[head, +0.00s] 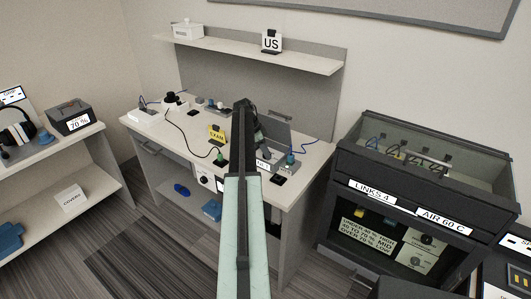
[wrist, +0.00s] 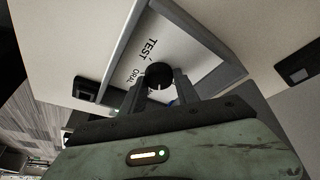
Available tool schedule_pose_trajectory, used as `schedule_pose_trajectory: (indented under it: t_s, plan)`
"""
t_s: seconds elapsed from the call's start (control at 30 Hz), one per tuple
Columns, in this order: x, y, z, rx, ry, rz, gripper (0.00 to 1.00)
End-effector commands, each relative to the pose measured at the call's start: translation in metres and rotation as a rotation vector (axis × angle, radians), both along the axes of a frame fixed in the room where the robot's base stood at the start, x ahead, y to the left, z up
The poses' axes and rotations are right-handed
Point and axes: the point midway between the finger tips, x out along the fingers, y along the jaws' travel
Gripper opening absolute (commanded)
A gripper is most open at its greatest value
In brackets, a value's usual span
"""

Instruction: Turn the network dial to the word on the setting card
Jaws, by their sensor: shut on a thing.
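A dark round knob (wrist: 159,74), which looks like the network dial, sits on a pale panel (wrist: 185,50) in the wrist view. Printed words stand beside it; one reads TEST, another is partly hidden and hard to read. My gripper (wrist: 159,86) has a finger on each side of the knob and is shut on it. The knob's pointer direction cannot be made out. The setting card (head: 271,41) reads US and stands on the wall shelf in the head view. My arm crosses the bench there and hides the gripper and the knob.
The bench (head: 150,125) holds cables, small devices and a yellow tag (head: 216,135). A dark cabinet (head: 400,195) labelled LINKS 4 and AIR 60 C stands to the right. A side shelf unit (head: 70,155) with a headset (head: 17,128) is at left. Striped floor lies between.

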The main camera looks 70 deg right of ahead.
Motion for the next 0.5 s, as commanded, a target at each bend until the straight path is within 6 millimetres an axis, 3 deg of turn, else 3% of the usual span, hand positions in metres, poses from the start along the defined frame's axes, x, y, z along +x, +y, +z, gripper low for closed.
schedule_pose_trajectory:
  t_s: [0.5]
  plan:
    - [0.0017, -0.0013, -0.0003, 0.0, -0.003, -0.208, 0.0]
